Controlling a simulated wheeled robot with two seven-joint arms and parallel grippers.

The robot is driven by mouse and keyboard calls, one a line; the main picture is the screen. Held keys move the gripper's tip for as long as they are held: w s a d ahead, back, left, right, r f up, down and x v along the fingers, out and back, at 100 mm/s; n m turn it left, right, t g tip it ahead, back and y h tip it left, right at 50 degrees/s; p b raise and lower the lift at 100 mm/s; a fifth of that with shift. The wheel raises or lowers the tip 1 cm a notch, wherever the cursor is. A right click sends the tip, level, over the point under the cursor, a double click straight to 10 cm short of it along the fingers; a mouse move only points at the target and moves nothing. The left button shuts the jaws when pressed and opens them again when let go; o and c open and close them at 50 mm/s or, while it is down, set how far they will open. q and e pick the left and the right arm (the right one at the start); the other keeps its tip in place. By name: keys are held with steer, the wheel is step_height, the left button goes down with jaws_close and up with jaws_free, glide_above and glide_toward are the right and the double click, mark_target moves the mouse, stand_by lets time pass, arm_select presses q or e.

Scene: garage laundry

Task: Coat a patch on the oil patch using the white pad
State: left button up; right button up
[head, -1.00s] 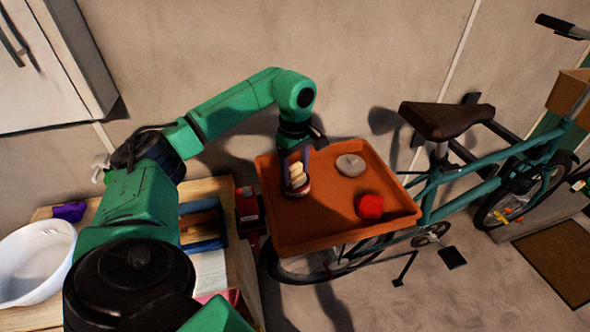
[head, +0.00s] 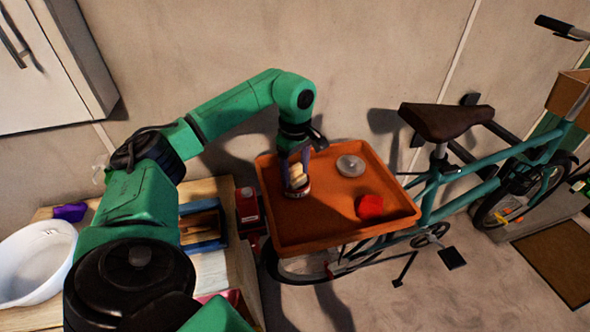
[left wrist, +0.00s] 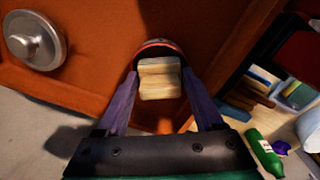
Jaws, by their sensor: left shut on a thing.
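My left gripper (head: 296,172) is over the left part of the orange tray, pointing down. It is shut on a pale cream pad (head: 297,171), which also shows between the purple-grey fingers in the left wrist view (left wrist: 160,80). A round, red-rimmed thing (head: 299,192) lies at the pad's lower end; its dark and red edge shows beyond the pad in the left wrist view (left wrist: 157,47). I cannot tell whether pad and round thing touch. No oil patch can be made out. My right gripper is not in view.
The orange tray (head: 333,243) sits over the bicycle's rear. It also holds a grey knobbed disc (head: 351,166) and a red lump (head: 370,206). A bicycle saddle (head: 446,121) stands to the right. A wooden table with a white basin (head: 32,262) is left.

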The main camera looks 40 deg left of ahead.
mark_target(295, 167)
arm_select(q)
steer(key=shift+r+p, duration=3.25)
steer(key=shift+r, duration=0.3)
steer(key=shift+f, duration=0.1)
